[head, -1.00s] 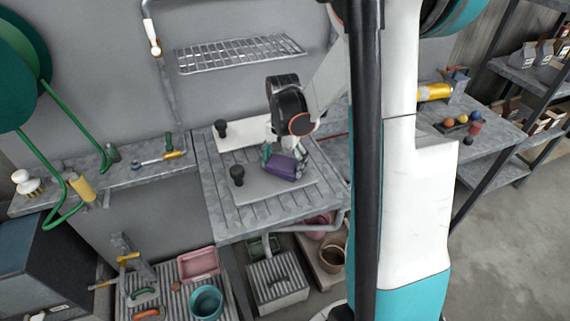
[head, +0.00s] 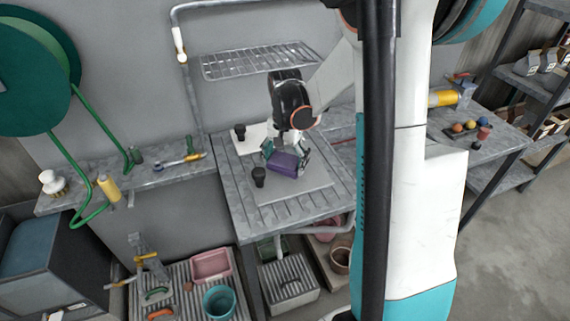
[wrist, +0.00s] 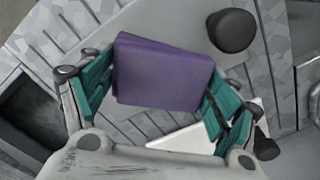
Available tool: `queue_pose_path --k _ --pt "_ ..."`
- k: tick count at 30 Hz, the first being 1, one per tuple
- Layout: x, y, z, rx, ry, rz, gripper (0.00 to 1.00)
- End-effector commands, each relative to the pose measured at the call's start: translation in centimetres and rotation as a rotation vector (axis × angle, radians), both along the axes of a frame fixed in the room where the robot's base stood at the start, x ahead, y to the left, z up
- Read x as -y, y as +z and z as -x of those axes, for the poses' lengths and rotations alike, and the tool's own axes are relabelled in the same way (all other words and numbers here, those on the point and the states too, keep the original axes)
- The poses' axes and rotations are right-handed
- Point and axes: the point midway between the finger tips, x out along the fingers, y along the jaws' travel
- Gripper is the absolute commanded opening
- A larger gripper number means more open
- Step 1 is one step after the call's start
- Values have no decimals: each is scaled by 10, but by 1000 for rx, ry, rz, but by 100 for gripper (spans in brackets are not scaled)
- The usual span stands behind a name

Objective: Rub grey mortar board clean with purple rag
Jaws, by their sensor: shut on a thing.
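The purple rag (head: 284,163) is a folded block between the teal fingers of my gripper (head: 286,157). In the wrist view the rag (wrist: 162,75) fills the space between the fingertips (wrist: 155,80). My gripper is shut on it. The grey mortar board (head: 310,190) lies flat on the slatted table, its black knob (head: 259,177) close to the left of the rag. In the wrist view the board (wrist: 180,25) is partly hidden by the rag. The rag is at or just above the board; I cannot tell whether it touches.
A white board (head: 256,134) with a black knob (head: 240,131) lies behind on the slatted table (head: 240,212). A wire rack (head: 262,61) hangs above. A side shelf (head: 85,192) holds a yellow bottle (head: 108,187). Bins stand below.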

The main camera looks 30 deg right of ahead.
Motion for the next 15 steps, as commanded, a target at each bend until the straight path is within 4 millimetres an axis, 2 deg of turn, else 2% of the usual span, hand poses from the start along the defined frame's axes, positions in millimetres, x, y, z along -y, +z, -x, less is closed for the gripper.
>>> queue_pose_path --k 1,9,15 --pt "1 8 0 0 0 0 55" --pt "4 32 -3 0 4 0 55" --pt "5 40 -5 0 6 0 55"
